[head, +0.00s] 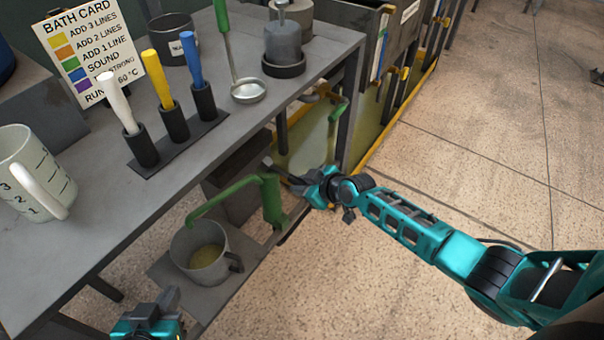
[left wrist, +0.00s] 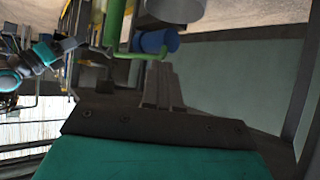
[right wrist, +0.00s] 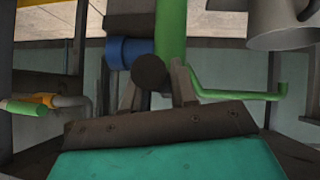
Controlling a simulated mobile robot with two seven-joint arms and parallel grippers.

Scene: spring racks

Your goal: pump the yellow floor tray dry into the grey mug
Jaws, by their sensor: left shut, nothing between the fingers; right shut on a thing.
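The grey mug (head: 183,255) stands on a low shelf with yellowish liquid in it; its side shows in the right wrist view (right wrist: 275,25). The green pump (head: 271,200) stands beside it, its spout reaching over the mug. The yellow-rimmed floor tray (head: 387,131) lies under the bench and tank, with yellow-green liquid visible. My right gripper (head: 292,181) is at the pump's top, shut on its dark handle (right wrist: 150,72). My left gripper (head: 165,298) is shut and empty, in front of the mug at the bottom edge.
The bench (head: 235,130) above holds a white measuring jug (head: 30,170), a rack with white, yellow and blue handles, a ladle (head: 248,91) and a bath card (head: 90,50). Open floor (head: 480,150) lies to the right.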

